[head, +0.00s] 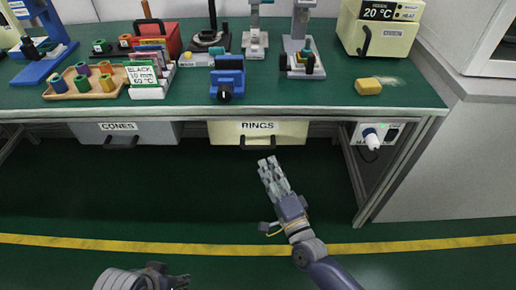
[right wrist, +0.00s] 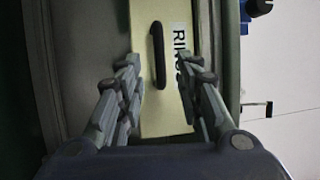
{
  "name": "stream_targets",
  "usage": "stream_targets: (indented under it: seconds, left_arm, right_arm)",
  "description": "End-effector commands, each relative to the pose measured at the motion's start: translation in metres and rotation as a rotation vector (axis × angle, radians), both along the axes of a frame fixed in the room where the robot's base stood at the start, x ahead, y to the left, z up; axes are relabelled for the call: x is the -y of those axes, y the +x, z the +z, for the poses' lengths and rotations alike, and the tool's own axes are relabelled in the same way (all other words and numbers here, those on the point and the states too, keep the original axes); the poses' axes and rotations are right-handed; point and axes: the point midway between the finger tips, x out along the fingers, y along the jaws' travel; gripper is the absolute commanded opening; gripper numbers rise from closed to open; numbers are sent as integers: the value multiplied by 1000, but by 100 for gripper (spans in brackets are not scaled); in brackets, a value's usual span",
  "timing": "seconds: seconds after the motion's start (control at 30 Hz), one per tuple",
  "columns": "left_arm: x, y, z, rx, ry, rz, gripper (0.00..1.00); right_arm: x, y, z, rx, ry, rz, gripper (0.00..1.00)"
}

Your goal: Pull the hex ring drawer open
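The drawer labelled RINGS (head: 287,132) is cream with a black handle (head: 257,143). It hangs under the green workbench and looks shut. My right gripper (head: 268,162) is just in front of and below the handle in the head view. In the right wrist view, its fingers (right wrist: 158,72) are open, one on each side of the drawer handle (right wrist: 158,55), with visible gaps and nothing held. The drawer front (right wrist: 152,120) fills the space between them. My left gripper (head: 178,281) is low at the bottom left, far from the drawer; its opening is unclear.
A grey CONES drawer (head: 160,132) is to the left under the bench (head: 330,100). A blue vise (head: 227,80) stands at the bench edge above the RINGS drawer. A socket box with a white plug (head: 372,140) is at the right. The floor in front is clear.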

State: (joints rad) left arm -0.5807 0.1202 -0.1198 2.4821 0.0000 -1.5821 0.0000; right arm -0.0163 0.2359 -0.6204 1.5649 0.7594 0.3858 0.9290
Motion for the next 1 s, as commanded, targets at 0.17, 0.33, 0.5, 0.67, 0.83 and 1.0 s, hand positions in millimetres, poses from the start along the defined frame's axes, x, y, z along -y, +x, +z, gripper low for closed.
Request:
stream_targets:
  seconds: [0.17, 0.33, 0.5, 0.67, 0.83, 1.0]
  left_arm:
    - [0, 0, -5, 0, 0, 0, 40]
    - [0, 0, -10, 0, 0, 0, 40]
    - [0, 0, -12, 1, 0, 0, 40]
    - [0, 0, -12, 1, 0, 0, 40]
    - [0, 0, -12, 1, 0, 0, 40]
    - [0, 0, -12, 1, 0, 0, 40]
  right_arm:
    - [-14, 34, 6, 2, 2, -1, 33]
    - [-25, 60, 11, 2, 0, -1, 33]
    - [-31, 74, 13, 1, -2, 0, 33]
    - [-33, 78, 14, 0, -2, 0, 33]
    - [-33, 78, 14, 0, -2, 0, 33]
    - [-33, 77, 14, 0, -2, 0, 0]
